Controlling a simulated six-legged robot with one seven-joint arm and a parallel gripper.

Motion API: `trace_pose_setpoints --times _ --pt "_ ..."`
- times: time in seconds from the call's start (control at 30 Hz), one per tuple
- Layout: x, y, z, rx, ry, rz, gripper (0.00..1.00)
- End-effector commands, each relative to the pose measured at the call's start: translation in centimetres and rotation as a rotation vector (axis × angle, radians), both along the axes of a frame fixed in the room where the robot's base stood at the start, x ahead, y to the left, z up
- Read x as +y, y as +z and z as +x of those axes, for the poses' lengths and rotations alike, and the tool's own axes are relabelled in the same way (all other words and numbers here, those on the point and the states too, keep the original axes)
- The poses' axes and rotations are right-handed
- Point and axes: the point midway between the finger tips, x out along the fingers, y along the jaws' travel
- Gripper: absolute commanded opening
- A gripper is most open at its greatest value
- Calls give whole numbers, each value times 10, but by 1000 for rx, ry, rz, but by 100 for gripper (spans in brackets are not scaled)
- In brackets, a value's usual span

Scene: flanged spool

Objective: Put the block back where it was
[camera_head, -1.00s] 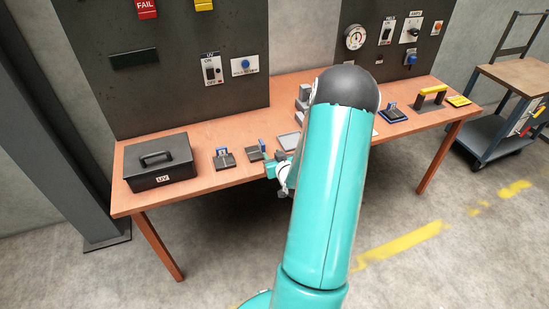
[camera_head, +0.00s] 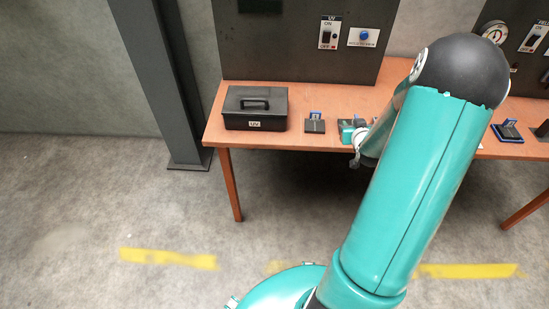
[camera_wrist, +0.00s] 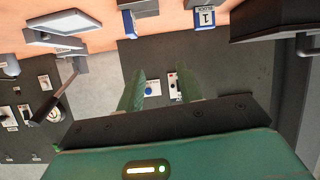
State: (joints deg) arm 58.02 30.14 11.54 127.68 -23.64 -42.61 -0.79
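My gripper shows in the wrist view (camera_wrist: 160,88) with two green fingers apart and nothing between them. In the head view the gripper end (camera_head: 350,133) is at the table's front edge, partly hidden by my arm. A dark stand with a blue-edged "1" plate (camera_wrist: 205,17) is on the table; it also shows in the head view (camera_head: 315,123). A second dark stand with a blue part (camera_wrist: 129,23) is beside it, partly behind the gripper in the head view. I cannot tell which piece is the block.
A black lidded UV box (camera_head: 255,112) stands at the table's left end. A dark panel (camera_head: 285,50) with a UV switch (camera_head: 329,35) and blue button (camera_head: 364,37) rises behind. A pale framed plate (camera_wrist: 62,25) lies farther along the table. A grey column (camera_head: 170,80) stands left.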

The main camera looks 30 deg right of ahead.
Motion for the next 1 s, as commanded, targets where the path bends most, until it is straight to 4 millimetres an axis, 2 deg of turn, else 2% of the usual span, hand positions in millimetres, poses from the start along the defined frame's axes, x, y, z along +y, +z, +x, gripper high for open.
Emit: trace_pose_setpoints --times 0.03,0.2,0.33,0.47,0.67,0.77,0.9,1.0 --pt "17 21 11 34 25 -14 36" --pt "76 69 23 164 70 -18 36" --pt "126 105 20 248 100 -11 36" --pt "179 137 6 318 129 8 36" --pt "259 179 -35 415 190 58 36" --pt "297 195 -64 461 233 93 36" --pt "346 211 -111 527 305 148 36" --pt "371 216 -144 572 358 182 36"
